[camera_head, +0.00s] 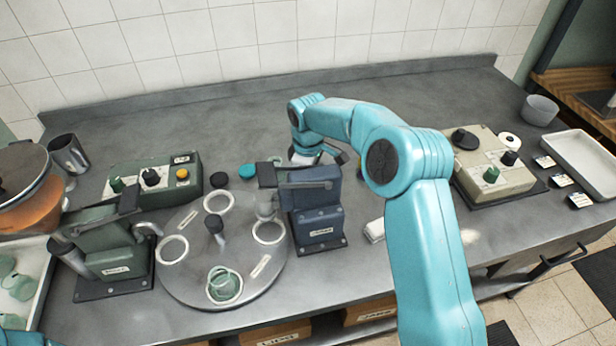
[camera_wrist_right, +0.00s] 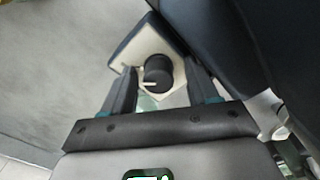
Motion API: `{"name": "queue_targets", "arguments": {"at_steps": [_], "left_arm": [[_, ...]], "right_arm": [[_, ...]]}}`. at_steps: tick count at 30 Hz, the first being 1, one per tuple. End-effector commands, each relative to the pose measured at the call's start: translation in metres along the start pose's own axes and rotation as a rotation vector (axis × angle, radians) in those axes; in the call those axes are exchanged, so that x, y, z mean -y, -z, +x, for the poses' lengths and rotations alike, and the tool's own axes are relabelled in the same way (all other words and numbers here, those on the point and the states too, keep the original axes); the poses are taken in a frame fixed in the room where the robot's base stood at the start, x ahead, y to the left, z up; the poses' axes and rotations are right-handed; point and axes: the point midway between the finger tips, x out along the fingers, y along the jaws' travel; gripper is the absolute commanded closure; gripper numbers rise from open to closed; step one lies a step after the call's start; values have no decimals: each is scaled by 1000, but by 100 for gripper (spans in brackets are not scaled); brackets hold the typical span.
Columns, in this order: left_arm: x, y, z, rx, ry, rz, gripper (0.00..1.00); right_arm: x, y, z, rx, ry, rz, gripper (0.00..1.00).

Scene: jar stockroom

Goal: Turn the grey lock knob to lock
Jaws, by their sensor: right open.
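A dark grey knob (camera_wrist_right: 157,72) with a white pointer line sits on a cream plate (camera_wrist_right: 124,50) in the right wrist view. Its pointer line points to the left of that picture. My right gripper (camera_wrist_right: 160,80) is open, with one finger on each side of the knob; I cannot tell whether either finger touches it. In the head view my right gripper (camera_head: 322,156) is behind the dark blue machine (camera_head: 315,207), and the knob is hidden there. My left gripper is outside the views; only a bit of my left arm shows at the lower left corner.
A round turntable (camera_head: 190,284) with ring holders and a glass jar (camera_head: 222,284) lies left of the blue machine. A green machine (camera_head: 112,250) and green control box (camera_head: 122,172) stand further left. A beige control box (camera_head: 490,160) and white tray (camera_head: 588,158) are at right.

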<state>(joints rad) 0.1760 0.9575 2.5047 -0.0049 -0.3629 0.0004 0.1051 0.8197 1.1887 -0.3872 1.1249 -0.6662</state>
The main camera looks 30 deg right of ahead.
Motion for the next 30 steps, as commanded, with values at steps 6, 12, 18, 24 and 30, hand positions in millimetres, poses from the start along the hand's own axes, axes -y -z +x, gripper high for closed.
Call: {"name": "queue_targets", "arguments": {"at_steps": [6, 12, 18, 24, 30], "left_arm": [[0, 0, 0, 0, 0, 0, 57], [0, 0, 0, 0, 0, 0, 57], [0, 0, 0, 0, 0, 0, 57], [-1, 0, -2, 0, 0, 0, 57], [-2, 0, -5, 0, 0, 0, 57]], "right_arm": [[0, 0, 0, 0, 0, 0, 97], [0, 0, 0, 0, 0, 0, 97], [0, 0, 0, 0, 1, -18, 97], [0, 0, 0, 0, 1, -100, 97], [0, 0, -1, 0, 1, -256, 97]]}}
